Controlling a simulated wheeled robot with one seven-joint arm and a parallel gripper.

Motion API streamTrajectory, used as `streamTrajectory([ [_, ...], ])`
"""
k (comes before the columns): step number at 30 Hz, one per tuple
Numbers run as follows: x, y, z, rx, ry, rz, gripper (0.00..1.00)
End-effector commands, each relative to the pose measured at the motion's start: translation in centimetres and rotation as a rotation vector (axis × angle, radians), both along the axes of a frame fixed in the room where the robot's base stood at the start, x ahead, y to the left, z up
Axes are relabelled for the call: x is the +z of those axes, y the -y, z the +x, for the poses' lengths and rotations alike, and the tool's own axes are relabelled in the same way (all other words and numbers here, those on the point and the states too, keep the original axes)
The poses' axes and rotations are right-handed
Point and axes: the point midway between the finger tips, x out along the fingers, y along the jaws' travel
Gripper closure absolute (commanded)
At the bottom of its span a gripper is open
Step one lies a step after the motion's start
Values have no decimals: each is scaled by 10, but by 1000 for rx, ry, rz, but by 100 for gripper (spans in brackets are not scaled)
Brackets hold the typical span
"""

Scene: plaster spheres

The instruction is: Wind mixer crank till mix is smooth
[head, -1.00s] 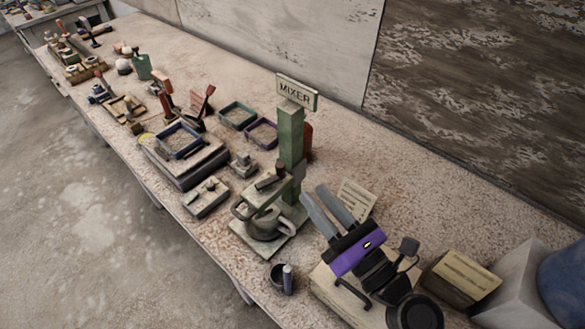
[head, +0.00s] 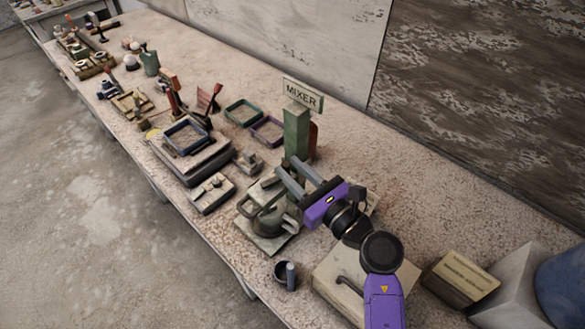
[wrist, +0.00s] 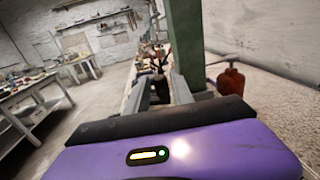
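The mixer has a green post (head: 297,135) with a MIXER sign (head: 303,95) on top. A grey-green bowl (head: 268,224) with a loop handle stands on its base plate. My gripper (head: 285,175) is at the mixer head, just in front of the post and above the bowl. Its two grey fingers are apart. In the wrist view, a dark upright knob (wrist: 158,88), which looks like the crank handle, shows between or just beyond the fingers; I cannot tell whether they touch it. The post (wrist: 184,45) stands close on the right there. The mix inside the bowl cannot be made out.
A red bottle (wrist: 231,80) stands right of the post. A small dark cup (head: 285,275) sits near the table's front edge. A pale box (head: 335,280) lies under my arm. Trays and tools (head: 190,140) fill the table to the left.

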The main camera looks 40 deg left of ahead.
Motion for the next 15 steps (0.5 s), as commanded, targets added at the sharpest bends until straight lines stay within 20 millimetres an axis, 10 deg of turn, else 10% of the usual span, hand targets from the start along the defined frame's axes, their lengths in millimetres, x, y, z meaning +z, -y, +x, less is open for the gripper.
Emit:
streamTrajectory([
  [15,0,0,0,1,-1,1,100],
])
